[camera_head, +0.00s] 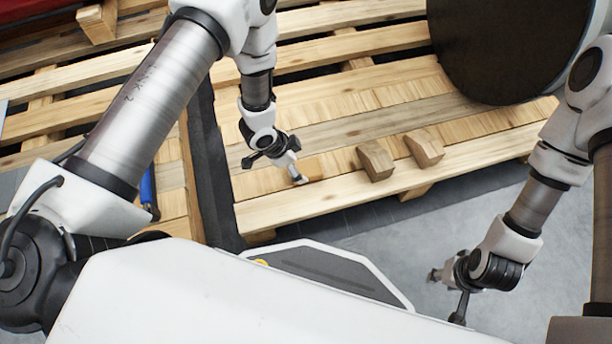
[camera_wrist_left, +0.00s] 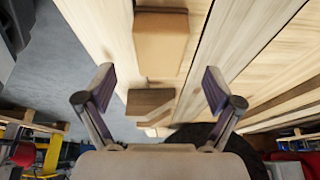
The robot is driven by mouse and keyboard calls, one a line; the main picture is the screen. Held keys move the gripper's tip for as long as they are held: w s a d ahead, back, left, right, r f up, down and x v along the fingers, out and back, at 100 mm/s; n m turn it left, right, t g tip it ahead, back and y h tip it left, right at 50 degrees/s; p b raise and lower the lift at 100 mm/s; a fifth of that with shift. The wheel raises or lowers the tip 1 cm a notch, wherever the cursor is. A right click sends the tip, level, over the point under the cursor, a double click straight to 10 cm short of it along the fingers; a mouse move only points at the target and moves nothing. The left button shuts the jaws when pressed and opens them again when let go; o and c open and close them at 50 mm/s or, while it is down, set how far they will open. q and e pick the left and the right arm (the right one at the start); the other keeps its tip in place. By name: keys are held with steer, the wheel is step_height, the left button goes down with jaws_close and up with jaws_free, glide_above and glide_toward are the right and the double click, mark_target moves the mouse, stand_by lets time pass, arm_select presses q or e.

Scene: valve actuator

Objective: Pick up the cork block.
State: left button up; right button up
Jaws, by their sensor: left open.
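The cork block (camera_head: 312,167) is a small tan-orange block lying on the pallet's front boards, partly hidden by my left gripper in the head view. In the left wrist view, the cork block (camera_wrist_left: 161,46) shows at the top centre, beyond the fingertips and roughly in line with the gap between them. My left gripper (camera_head: 292,167) is right beside the block on its left. Its two fingers stand wide apart with nothing between them in the wrist view (camera_wrist_left: 160,84). My right gripper (camera_head: 447,291) hangs low at the right, away from the pallet, fingers spread and empty.
Two brown wooden blocks, a nearer one (camera_head: 376,160) and a farther one (camera_head: 425,148), sit to the right on the same pallet (camera_head: 350,196). A large dark round disc (camera_head: 505,45) stands at the back right. Grey floor (camera_head: 395,250) lies in front of the pallet.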

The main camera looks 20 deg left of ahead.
mark_target(305, 169)
arm_select(q)
steer(key=b+x, duration=0.3)
steer(key=x, duration=0.2)
steer(key=shift+w+d+f, duration=0.15)
steer(key=shift+w+d, duration=0.05)
steer(key=shift+d, duration=0.05)
steer(key=shift+f, duration=0.15)
stand_by(0.3)
steer(key=c, duration=1.3)
